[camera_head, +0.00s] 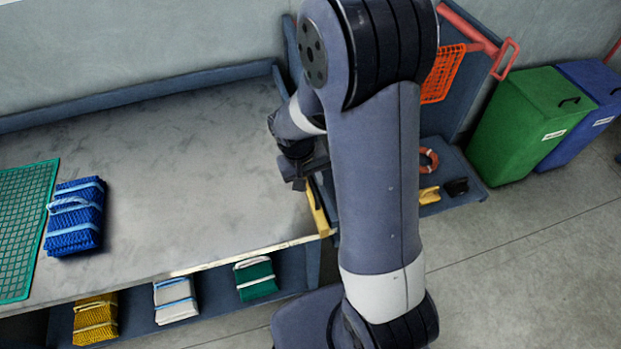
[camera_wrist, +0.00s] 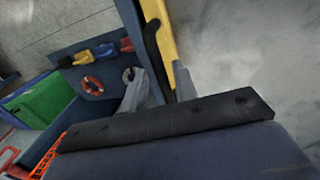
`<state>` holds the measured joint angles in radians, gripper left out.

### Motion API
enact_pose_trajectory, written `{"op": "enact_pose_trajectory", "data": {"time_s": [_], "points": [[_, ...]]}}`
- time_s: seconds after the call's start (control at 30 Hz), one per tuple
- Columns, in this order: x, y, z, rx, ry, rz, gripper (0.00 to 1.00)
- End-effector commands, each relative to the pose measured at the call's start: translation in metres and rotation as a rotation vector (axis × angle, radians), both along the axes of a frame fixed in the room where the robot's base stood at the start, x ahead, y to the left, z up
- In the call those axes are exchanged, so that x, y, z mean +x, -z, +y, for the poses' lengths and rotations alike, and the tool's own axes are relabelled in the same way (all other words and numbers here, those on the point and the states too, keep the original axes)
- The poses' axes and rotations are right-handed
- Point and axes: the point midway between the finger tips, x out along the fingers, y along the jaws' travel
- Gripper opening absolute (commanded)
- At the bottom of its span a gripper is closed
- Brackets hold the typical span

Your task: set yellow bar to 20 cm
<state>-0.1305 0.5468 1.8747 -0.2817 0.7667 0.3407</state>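The yellow bar (camera_head: 319,212) lies along the right end of the grey worktable, partly hidden behind my arm in the head view. In the wrist view the yellow bar (camera_wrist: 161,30) runs along the table edge at the top, ahead of my fingers. A dark curved strip (camera_wrist: 152,50) lies beside it. My gripper (camera_head: 298,178) hangs near the table's right end, close to the bar. In the wrist view my gripper (camera_wrist: 157,80) has its two grey fingers apart, with nothing clearly held between them. I see no scale for the bar's setting.
The worktable (camera_head: 190,160) is mostly clear. A blue net bundle (camera_head: 76,215) and green netting (camera_head: 22,225) lie at its left. More bundles sit on the shelf below. A green bin (camera_head: 525,125) and a blue bin (camera_head: 592,105) stand right; an orange ring (camera_head: 429,160) lies beyond my arm.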

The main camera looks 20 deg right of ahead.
Motion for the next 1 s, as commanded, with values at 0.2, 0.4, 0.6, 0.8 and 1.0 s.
{"op": "enact_pose_trajectory", "data": {"time_s": [0.2, 0.4, 0.6, 0.8, 1.0], "points": [[0.000, 0.000, 0.000, 0.000, 0.000, 0.000, 0.10], [0.000, 0.000, 0.000, 0.000, 0.000, 0.000, 0.00], [0.000, 0.000, 0.000, 0.000, 0.000, 0.000, 0.00], [0.000, 0.000, 0.003, 0.000, -0.001, -0.001, 0.00], [0.001, 0.001, 0.028, 0.001, -0.005, -0.002, 0.00]]}}
